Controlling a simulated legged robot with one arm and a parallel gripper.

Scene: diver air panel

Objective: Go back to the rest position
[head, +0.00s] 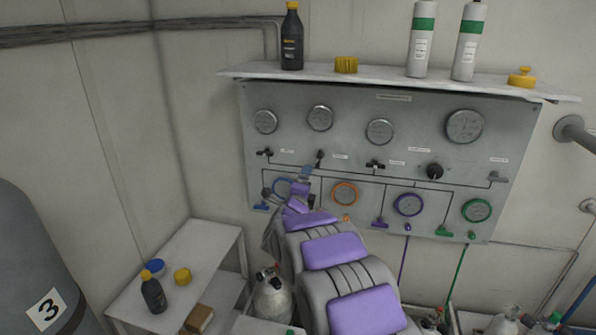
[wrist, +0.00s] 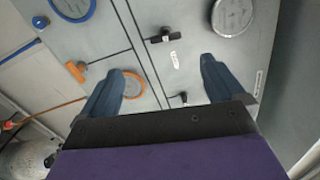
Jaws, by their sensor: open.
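My gripper (wrist: 168,85) is open and empty, with its two blue fingers spread apart in the wrist view. In the head view my gripper (head: 287,186) is in front of the lower left of the grey air panel (head: 345,100). It partly covers the panel near the blue-ringed gauge (head: 281,188). In the wrist view the panel (wrist: 150,50) fills the space beyond the fingers, with the orange-ringed gauge (wrist: 133,84) by the left finger and a black valve handle (wrist: 165,39) between the fingers. I cannot tell whether the fingers touch the panel.
A shelf (head: 390,82) above the panel holds bottles and yellow items. A white side table (head: 215,240) at lower left carries a dark bottle (head: 153,292) and small items. A grey cylinder (head: 30,260) stands at far left. A white cylinder (head: 272,297) stands beside my arm.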

